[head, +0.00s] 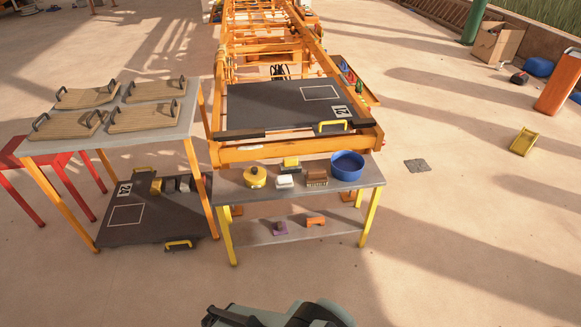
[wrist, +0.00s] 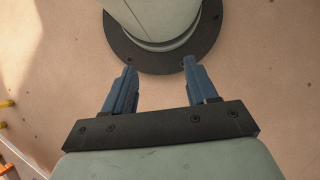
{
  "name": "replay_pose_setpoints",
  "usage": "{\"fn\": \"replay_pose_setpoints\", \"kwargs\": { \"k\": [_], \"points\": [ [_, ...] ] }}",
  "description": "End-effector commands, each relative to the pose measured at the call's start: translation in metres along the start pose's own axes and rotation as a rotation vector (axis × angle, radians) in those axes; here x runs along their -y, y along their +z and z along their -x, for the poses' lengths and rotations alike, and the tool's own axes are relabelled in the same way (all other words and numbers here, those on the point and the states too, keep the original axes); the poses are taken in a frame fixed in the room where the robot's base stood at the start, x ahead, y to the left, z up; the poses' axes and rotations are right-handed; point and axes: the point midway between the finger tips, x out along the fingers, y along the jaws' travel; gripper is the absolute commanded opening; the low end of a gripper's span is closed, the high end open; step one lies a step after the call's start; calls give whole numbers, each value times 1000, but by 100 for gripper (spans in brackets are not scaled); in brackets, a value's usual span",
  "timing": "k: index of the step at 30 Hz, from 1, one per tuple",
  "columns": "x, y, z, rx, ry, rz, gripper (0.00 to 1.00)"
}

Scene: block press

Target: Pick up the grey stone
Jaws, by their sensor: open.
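Several small blocks lie in a row on a black board marked 24 (head: 115,233), low under the left table. A greyish block (head: 183,183) is among them, beside a darker one (head: 169,185) and a yellowish one (head: 156,186). They are small, and I cannot tell for sure which is the grey stone. My gripper (wrist: 160,66) is open and empty in the wrist view, its two blue fingers apart above the floor and a round dark base plate. No stone shows in the wrist view.
The left table (head: 150,135) holds several wooden boards with handles.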

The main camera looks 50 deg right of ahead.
Motion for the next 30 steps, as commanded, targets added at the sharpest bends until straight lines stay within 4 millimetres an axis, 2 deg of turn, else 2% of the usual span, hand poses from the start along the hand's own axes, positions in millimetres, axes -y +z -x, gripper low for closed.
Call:
{"fn": "replay_pose_setpoints", "kwargs": {
  "k": [5, 14, 23, 30],
  "points": [
    [-22, -12, 17, -36, -53, -83, 57],
    [-83, -58, 74, -161, -136, -244, 57],
    [-180, -110, 141, -305, -192, -413, 57],
    [-278, -139, 199, -418, -214, -542, 57]
  ]
}}
